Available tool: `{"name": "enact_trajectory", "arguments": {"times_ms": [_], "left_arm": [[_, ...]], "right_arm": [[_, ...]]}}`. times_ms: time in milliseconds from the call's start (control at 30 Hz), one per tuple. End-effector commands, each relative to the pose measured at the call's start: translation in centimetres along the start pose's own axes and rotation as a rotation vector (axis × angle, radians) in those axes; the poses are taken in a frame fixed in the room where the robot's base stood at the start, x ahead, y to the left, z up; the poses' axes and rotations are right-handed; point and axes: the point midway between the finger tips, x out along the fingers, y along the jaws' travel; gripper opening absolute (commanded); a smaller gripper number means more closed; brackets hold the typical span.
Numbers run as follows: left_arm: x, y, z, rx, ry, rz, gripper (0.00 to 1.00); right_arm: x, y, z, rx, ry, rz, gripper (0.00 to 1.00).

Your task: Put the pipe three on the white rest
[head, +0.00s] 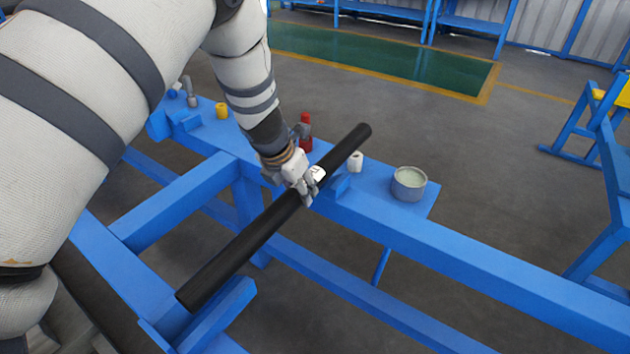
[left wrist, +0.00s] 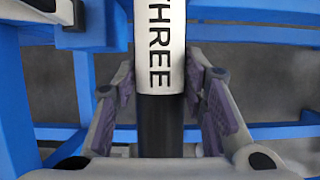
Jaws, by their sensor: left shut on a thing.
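Pipe three (head: 240,247) is a long black pipe with a white band lettered THREE, which shows in the left wrist view (left wrist: 160,45). It slants across the blue frame, near end low and left, far end up and right. My left gripper (head: 308,188) is shut on it around its middle, beside the white band. In the left wrist view its fingers (left wrist: 162,108) stand on both sides of the pipe. I cannot tell whether the pipe touches the blue blocks beneath it. I cannot make out a white rest. My right gripper is not in view.
The blue frame's shelf holds a grey tin (head: 408,186), a small white cylinder (head: 356,161), a red bottle (head: 305,135) and a yellow item (head: 221,110). A blue block (head: 341,184) stands beside the pipe. A dark round bar (head: 95,295) lies at lower left. Another blue stand (head: 607,170) is at right.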

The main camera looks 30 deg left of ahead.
Motion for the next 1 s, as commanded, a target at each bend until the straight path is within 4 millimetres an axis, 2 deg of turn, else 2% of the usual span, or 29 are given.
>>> {"name": "enact_trajectory", "arguments": {"times_ms": [167,333,700,733,800,1000], "left_arm": [[1.4,1.4,-0.4,-0.001,-0.005,0.001,0.00],[3.7,1.2,-1.2,-0.001,-0.007,0.000,0.00],[4.0,1.2,-1.3,0.001,-0.009,0.002,0.00],[4.0,1.2,-1.5,0.001,-0.005,0.001,0.46],[4.0,1.2,-1.5,0.001,-0.005,0.001,0.59],[4.0,1.2,-1.5,0.002,-0.004,0.001,0.59]], "right_arm": [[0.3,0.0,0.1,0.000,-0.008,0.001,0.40],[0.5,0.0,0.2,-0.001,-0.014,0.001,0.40],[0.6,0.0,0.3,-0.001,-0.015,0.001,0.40],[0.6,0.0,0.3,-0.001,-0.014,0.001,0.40],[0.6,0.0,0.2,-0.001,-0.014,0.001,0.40],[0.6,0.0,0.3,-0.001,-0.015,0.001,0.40]]}}
